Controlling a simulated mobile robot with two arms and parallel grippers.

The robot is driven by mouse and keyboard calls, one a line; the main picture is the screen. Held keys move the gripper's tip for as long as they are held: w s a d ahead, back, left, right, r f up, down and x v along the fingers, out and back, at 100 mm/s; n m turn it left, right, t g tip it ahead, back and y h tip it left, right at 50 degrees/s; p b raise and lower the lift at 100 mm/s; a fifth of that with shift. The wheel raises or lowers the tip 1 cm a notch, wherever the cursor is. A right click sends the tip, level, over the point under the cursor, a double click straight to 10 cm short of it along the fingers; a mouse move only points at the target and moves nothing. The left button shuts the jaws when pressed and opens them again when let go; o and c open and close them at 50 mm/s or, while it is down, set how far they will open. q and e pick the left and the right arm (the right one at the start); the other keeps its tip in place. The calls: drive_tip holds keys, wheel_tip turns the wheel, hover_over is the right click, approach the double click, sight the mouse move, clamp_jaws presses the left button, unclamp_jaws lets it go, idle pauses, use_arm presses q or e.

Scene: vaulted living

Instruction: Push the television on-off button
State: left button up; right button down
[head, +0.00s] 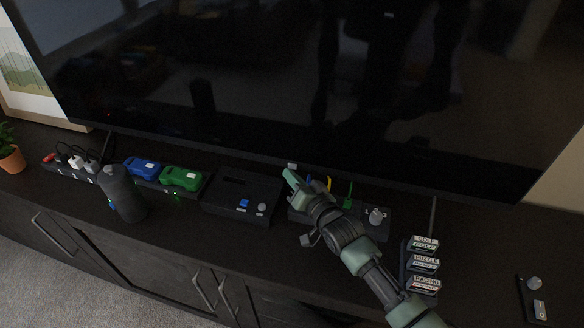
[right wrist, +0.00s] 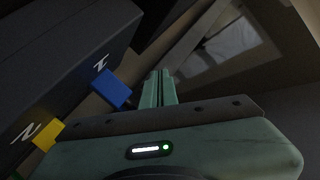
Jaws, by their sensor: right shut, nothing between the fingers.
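The television (head: 300,75) is a large dark screen across the top of the head view, with a dark lower bezel. A small light grey piece (head: 292,166) shows at the lower bezel near its middle; I cannot tell for sure that it is the on-off button. My right gripper (head: 290,174) is shut and empty, its tips just below that piece; contact cannot be told. In the right wrist view the shut green fingers (right wrist: 158,87) point away, and no button is recognisable. My left gripper is not in view.
A dark box with blue (right wrist: 113,89) and yellow (right wrist: 47,134) plugs lies beside my right gripper. A black console (head: 240,198), green (head: 181,178) and blue (head: 142,166) controllers and a dark bottle (head: 122,193) stand left. Labelled cartridges (head: 424,264) stand right.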

drive_tip(key=shift+w+d, duration=0.25)
drive_tip(key=shift+w, duration=0.2)
idle(0.6)
drive_tip(key=shift+s+a+p, duration=0.35)
drive_tip(key=shift+s+p, duration=0.15)
drive_tip(key=shift+s, duration=0.35)
drive_tip(key=s+p, duration=0.1)
drive_tip(key=s, duration=0.1)
drive_tip(key=s+a+p, duration=0.1)
drive_tip(key=shift+s+a+p, duration=0.15)
drive_tip(key=shift+s+p, duration=0.2)
drive_tip(key=shift+s+a+p, duration=0.15)
drive_tip(key=shift+s+p, duration=0.1)
drive_tip(key=shift+s, duration=0.25)
drive_tip(key=shift+s+a+p, duration=0.15)
drive_tip(key=shift+s+p, duration=0.05)
drive_tip(key=shift+s, duration=0.3)
drive_tip(key=c, duration=2.1)
unclamp_jaws()
drive_tip(key=shift+f, duration=0.1)
drive_tip(key=shift+c, duration=0.2)
